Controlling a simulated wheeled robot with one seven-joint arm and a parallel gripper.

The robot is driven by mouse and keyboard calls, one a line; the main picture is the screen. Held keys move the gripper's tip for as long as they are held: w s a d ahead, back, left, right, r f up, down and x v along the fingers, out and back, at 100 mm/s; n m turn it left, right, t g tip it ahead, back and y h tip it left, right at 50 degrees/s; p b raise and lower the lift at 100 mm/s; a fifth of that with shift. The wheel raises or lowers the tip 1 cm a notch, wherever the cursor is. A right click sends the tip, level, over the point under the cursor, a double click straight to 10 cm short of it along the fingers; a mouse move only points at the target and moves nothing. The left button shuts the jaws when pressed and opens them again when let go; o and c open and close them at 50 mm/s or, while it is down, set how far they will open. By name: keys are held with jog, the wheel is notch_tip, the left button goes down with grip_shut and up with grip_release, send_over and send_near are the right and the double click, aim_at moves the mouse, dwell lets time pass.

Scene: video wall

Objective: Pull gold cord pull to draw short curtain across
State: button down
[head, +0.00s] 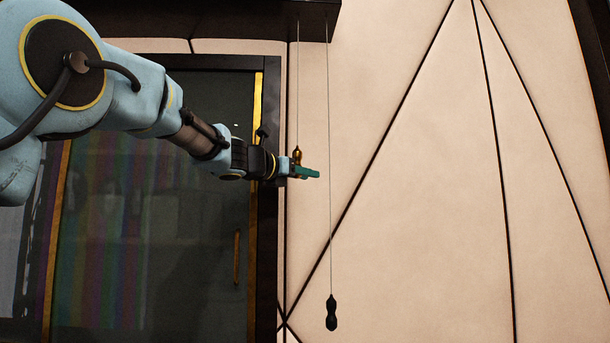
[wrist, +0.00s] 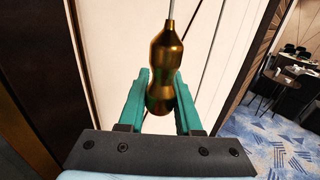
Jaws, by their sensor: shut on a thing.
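The gold cord pull (head: 297,153) hangs on a thin cord from the dark box at the top in the head view. In the wrist view the gold pull (wrist: 166,62) stands upright between the green fingers of my gripper (wrist: 162,95). My gripper (head: 304,172) is shut on its lower part. A black cord pull (head: 331,313) hangs lower on a second cord to the right, apart from my gripper. The short curtain is not clearly seen; a dim, striped, coloured surface (head: 120,220) shows behind the dark frame on the left.
A dark overhead box (head: 270,18) holds both cords. A dark frame with a gold edge (head: 257,120) stands left of my gripper. The cream panelled wall (head: 420,200) lies behind. The wrist view shows a table (wrist: 292,92) and blue patterned carpet (wrist: 265,140) at right.

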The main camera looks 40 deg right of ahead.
notch_tip(320, 180, down, 39)
jog(key=b, duration=3.5)
jog(key=c, duration=0.8)
grip_release()
jog(key=shift+c, duration=0.2)
jog(key=shift+o, duration=1.2)
jog(key=shift+r, duration=0.1)
jog(key=shift+a+r, duration=0.1)
jog(key=a, duration=0.7)
jog(key=s+a, duration=0.1)
jog(key=a, duration=0.2)
jog(key=shift+a, duration=0.25)
jog(key=shift+s+a, duration=0.1)
